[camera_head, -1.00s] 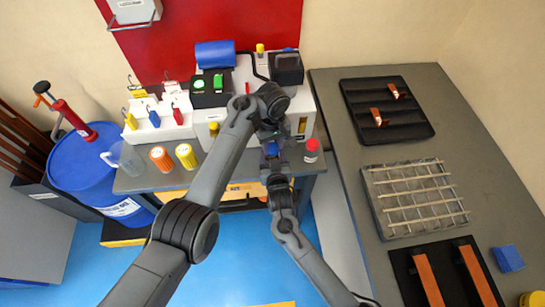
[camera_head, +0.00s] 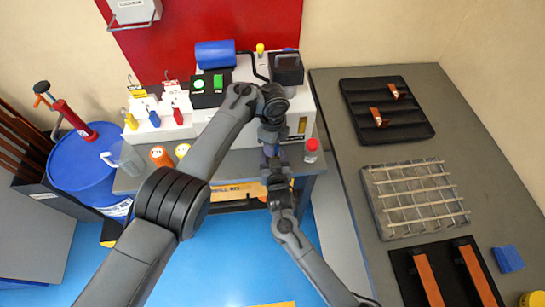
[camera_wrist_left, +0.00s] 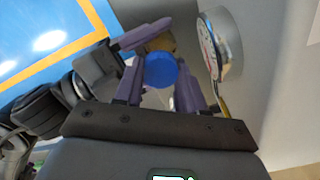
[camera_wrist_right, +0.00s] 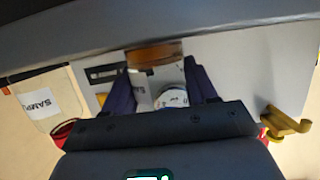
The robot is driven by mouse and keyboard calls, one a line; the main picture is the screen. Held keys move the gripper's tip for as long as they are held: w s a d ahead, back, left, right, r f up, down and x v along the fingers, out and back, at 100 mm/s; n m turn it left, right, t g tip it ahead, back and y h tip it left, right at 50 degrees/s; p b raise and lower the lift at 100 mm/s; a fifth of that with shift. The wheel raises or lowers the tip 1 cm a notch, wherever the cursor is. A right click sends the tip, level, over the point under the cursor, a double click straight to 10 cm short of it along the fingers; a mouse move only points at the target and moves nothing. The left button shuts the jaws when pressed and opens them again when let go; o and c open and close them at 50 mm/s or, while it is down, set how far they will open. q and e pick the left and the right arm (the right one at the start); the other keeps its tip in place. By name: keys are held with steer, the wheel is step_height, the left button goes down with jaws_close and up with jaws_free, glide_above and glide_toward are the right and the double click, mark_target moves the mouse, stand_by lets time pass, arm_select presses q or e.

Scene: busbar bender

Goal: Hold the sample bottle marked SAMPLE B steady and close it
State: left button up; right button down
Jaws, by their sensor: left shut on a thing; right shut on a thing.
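My left gripper (camera_head: 269,148) reaches down at the front of the bench, and my right gripper (camera_head: 274,166) meets it from the near side. In the left wrist view, the left fingers are shut on a round blue cap (camera_wrist_left: 160,71). A brown part shows just behind the cap. A red-capped bottle (camera_head: 312,150) stands to the right; a "SAMPL…" label (camera_wrist_right: 40,104) shows in the right wrist view.
A white holder (camera_head: 160,122) with coloured tags is behind. The grey table (camera_head: 345,150) at right carries racks and trays.

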arm_select(q)
steer(key=m, duration=1.4)
steer(key=shift+m, duration=0.4)
steer(key=o, duration=1.2)
steer(key=shift+c, duration=0.2)
steer(key=shift+r, duration=2.25)
steer(key=shift+c, duration=0.4)
